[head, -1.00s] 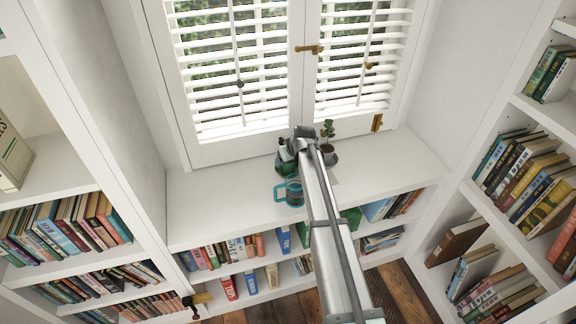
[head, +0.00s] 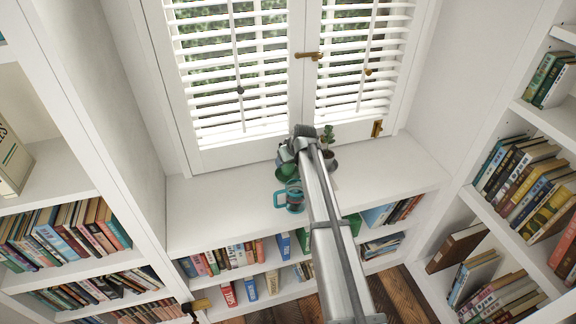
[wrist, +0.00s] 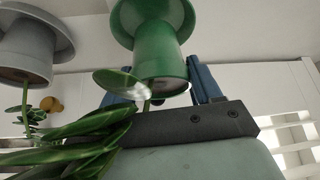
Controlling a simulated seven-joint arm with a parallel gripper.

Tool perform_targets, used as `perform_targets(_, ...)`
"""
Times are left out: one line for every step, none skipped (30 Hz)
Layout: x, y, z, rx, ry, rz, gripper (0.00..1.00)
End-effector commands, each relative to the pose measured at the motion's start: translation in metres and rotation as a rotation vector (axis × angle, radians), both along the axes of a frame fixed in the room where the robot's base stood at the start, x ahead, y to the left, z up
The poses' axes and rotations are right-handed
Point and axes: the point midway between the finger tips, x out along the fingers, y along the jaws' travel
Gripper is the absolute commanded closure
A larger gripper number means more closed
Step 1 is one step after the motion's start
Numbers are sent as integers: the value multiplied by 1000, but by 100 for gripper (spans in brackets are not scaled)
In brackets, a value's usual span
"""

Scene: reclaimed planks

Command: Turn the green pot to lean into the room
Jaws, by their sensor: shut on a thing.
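The green pot (head: 286,171) stands on the white window shelf, partly hidden behind my gripper (head: 291,155) in the head view. In the wrist view, which looks upside down, the green pot (wrist: 162,55) shows with its wide saucer-like end at the top and its dark opening lower down. Long green leaves (wrist: 85,140) spread across the lower left. The blue fingers of my gripper (wrist: 165,92) are on either side of the pot's rim, shut on it. Whether the pot's base touches the shelf is hidden.
A teal mug (head: 290,196) stands close in front of the green pot. A grey pot (wrist: 28,45) with a small plant is close beside it, partly behind my arm in the head view. The shelf (head: 215,205) is clear at left and right. Blinds (head: 230,75) rise behind.

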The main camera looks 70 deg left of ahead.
Motion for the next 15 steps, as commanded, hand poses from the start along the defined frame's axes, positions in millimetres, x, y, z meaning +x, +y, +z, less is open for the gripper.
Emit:
perform_targets(0, 1, 12, 4, -1, 0, 85)
perform_targets(0, 0, 17, 3, 0, 0, 85)
perform_targets(0, 0, 24, 2, 0, 0, 85)
perform_targets(0, 1, 30, 3, 0, 0, 85)
perform_targets(0, 1, 35, 3, 0, 0, 85)
perform_targets(0, 1, 42, 3, 0, 0, 85)
perform_targets(0, 1, 46, 2, 0, 0, 85)
perform_targets(0, 0, 50, 2, 1, -1, 85)
perform_targets(0, 1, 55, 2, 1, -1, 85)
perform_targets(0, 1, 59, 3, 0, -1, 85)
perform_targets(0, 1, 62, 3, 0, -1, 85)
perform_targets(0, 1, 66, 3, 0, -1, 85)
perform_targets(0, 1, 68, 2, 1, -1, 85)
perform_targets(0, 0, 70, 2, 1, -1, 85)
perform_targets(0, 0, 72, 1, 1, -1, 85)
